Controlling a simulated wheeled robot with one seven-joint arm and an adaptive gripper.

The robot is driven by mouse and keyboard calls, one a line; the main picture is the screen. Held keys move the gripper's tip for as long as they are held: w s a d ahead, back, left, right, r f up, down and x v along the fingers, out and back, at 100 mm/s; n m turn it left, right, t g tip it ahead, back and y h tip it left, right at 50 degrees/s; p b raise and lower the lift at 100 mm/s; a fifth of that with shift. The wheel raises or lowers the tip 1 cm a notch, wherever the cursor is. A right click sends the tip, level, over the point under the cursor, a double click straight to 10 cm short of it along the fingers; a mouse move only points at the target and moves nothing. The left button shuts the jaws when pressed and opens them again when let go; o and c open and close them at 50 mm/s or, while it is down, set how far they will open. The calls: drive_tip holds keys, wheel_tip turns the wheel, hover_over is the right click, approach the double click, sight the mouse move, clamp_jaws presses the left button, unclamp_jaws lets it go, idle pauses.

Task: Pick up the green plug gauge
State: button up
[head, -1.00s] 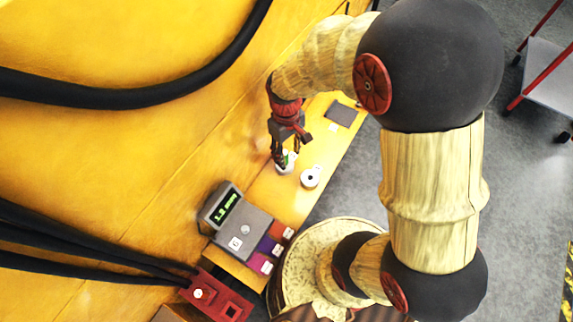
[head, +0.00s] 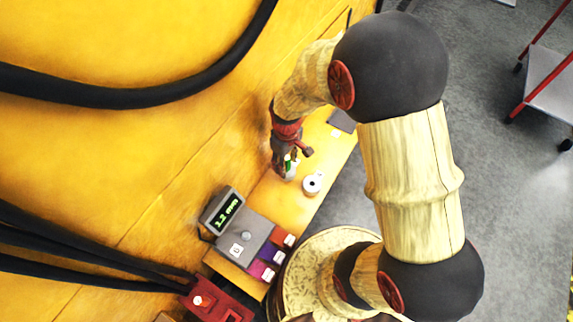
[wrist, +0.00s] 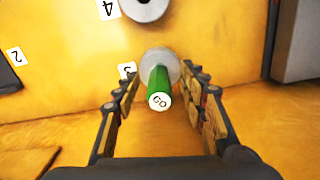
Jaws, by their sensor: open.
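The green plug gauge (wrist: 160,84) stands in the middle of the wrist view, its end marked "GO" facing the camera. Its far end meets a round pale grey piece (wrist: 158,58); I cannot tell whether that is part of the gauge or a holder. My gripper (wrist: 162,88) is open, with one finger on each side of the gauge and visible gaps between. In the head view a bit of green (head: 288,160) shows beside my gripper (head: 286,166), which hides much of it.
A grey display unit (head: 222,210) and coloured blocks (head: 270,254) lie nearer my base. A dark flat plate (head: 341,121) lies at the bench's far end.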

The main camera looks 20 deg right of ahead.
drive_tip(key=shift+c, duration=1.4)
drive_tip(key=c, duration=0.7)
clamp_jaws()
